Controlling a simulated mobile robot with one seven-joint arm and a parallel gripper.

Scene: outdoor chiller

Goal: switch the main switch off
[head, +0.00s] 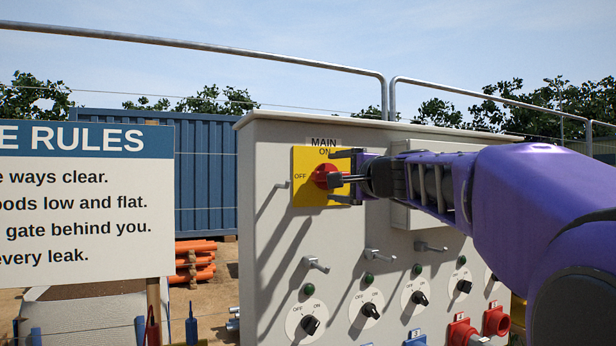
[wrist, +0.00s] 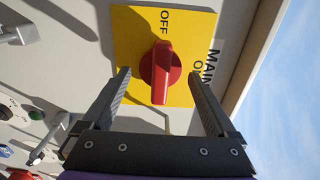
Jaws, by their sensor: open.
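The main switch is a red rotary knob (head: 322,176) on a yellow plate (head: 303,192), at the upper left of the grey panel. ON is marked above it and OFF to its left. In the wrist view the knob (wrist: 161,72) has a raised grip bar that lies in line with the OFF mark. My gripper (head: 341,167) is in front of the plate, from the right. In the wrist view my gripper (wrist: 159,75) is open, one finger on each side of the knob, with gaps visible. Contact is not visible. My fingers partly hide the plate in the head view.
The panel (head: 262,240) also carries small hooks (head: 316,264), several black rotary switches (head: 310,325) and red sockets (head: 496,321) below. A grey box (head: 400,217) sits behind my arm. A rules sign (head: 85,215) stands at the left.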

